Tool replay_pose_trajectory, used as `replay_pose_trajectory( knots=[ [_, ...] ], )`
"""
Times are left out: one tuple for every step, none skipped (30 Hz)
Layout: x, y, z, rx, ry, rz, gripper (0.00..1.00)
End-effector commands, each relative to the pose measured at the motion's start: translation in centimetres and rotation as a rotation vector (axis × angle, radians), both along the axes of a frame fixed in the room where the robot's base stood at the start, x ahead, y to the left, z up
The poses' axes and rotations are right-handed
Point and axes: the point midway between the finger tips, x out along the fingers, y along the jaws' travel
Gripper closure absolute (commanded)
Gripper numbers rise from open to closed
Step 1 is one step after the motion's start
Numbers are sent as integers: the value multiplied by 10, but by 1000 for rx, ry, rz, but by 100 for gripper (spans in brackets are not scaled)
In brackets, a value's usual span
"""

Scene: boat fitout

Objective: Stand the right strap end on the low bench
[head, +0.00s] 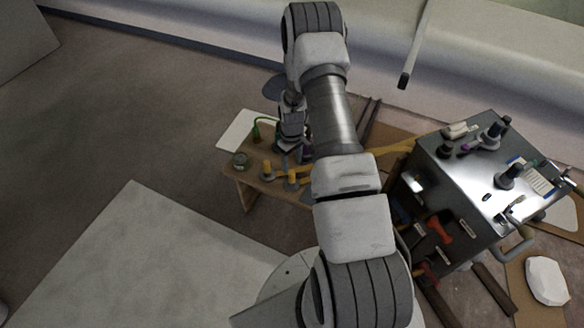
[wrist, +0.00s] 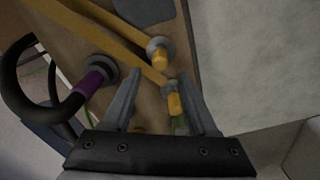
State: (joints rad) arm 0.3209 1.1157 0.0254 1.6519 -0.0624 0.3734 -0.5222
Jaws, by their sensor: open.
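Two yellow strap ends with grey collars are at the edge of the low bench (head: 243,186): the left one (head: 266,169) and the right one (head: 293,178). Both look upright in the head view. Their yellow straps run right toward the steel cabinet. My gripper (wrist: 161,74) is open and empty above the bench. In the wrist view one strap end (wrist: 172,101) shows between the fingers and the other (wrist: 158,52) lies just beyond the fingertips. The nearer one seems to be the left one. I cannot tell whether the fingers touch either.
A dark hose end with a purple band (wrist: 92,84) is left of the fingers. The steel cabinet (head: 462,185) stands at the right with tools. Floor at the left is clear.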

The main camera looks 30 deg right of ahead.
Motion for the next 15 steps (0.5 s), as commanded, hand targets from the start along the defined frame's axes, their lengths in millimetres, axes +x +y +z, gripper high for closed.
replay_pose_trajectory(
  knots=[
    [0, 0, 16, -1, -1, 0, 41],
    [0, 0, 22, 0, -1, 0, 41],
    [0, 0, 29, 0, -1, 0, 41],
    [0, 0, 33, 0, -1, 0, 41],
    [0, 0, 38, 0, 0, 0, 41],
    [0, 0, 43, 0, -1, 0, 41],
    [0, 0, 46, 0, 0, 0, 41],
    [0, 0, 48, 0, 0, 0, 41],
    [0, 0, 51, 1, 1, -1, 41],
    [0, 0, 53, 0, 1, -1, 41],
    [0, 0, 56, 0, 0, -1, 41],
    [1, 1, 61, -1, -3, -2, 41],
    [2, 1, 66, -3, -6, -3, 41],
    [3, 2, 72, -4, -11, -4, 41],
    [5, 3, 83, -7, -19, -8, 41]
  ],
)
